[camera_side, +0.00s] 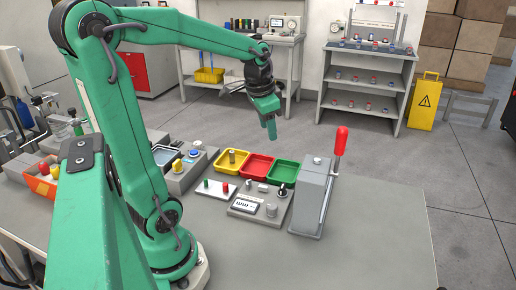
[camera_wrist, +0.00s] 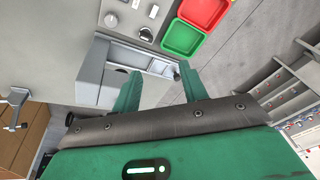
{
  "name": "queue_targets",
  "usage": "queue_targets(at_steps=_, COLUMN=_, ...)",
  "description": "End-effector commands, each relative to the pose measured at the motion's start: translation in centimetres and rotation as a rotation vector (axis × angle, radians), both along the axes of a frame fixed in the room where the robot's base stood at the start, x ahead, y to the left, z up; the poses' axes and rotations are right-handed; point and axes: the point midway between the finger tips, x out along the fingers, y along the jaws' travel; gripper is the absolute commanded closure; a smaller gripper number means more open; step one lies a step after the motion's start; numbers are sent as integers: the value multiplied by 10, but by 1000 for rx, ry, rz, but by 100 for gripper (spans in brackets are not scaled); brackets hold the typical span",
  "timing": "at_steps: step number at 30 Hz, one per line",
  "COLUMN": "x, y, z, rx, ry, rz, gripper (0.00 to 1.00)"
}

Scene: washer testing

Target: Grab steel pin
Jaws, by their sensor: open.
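A small upright grey metal cylinder, which looks like a steel pin (camera_side: 232,156), stands in the yellow tray (camera_side: 222,168). Another short metal cylinder (camera_side: 271,210) sits on the grey gauge block; I cannot tell which one is the steel pin. This second cylinder appears to show at the top of the wrist view (camera_wrist: 110,20). My gripper (camera_side: 270,132) hangs in the air above and behind the trays, with its fingers pointing down. In the wrist view my gripper (camera_wrist: 160,88) has its two green fingers spread apart, with nothing between them.
A red tray (camera_side: 256,167) and a green tray (camera_side: 283,174) stand right of the yellow one. A tall grey lever press (camera_side: 312,196) with a red handle (camera_side: 341,141) rises at their right. A white plate (camera_side: 204,189) holds coloured pegs. The table's front right is clear.

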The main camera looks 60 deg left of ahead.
Motion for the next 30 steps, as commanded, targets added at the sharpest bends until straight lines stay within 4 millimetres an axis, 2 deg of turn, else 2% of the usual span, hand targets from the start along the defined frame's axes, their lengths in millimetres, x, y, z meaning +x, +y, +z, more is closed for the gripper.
queue_targets(at_steps=1, x=4, y=15, z=-6, rx=-1, ry=21, rz=2, gripper=57)
queue_targets(at_steps=11, x=12, y=101, z=-42, rx=-17, ry=127, rz=-34, gripper=57)
queue_targets(at_steps=21, x=-6, y=191, z=-95, rx=-66, ry=212, rz=-76, gripper=57)
queue_targets(at_steps=25, x=-15, y=213, z=-111, rx=-84, ry=230, rz=-90, gripper=57)
queue_targets(at_steps=30, x=-22, y=227, z=-122, rx=-95, ry=241, rz=-100, gripper=57)
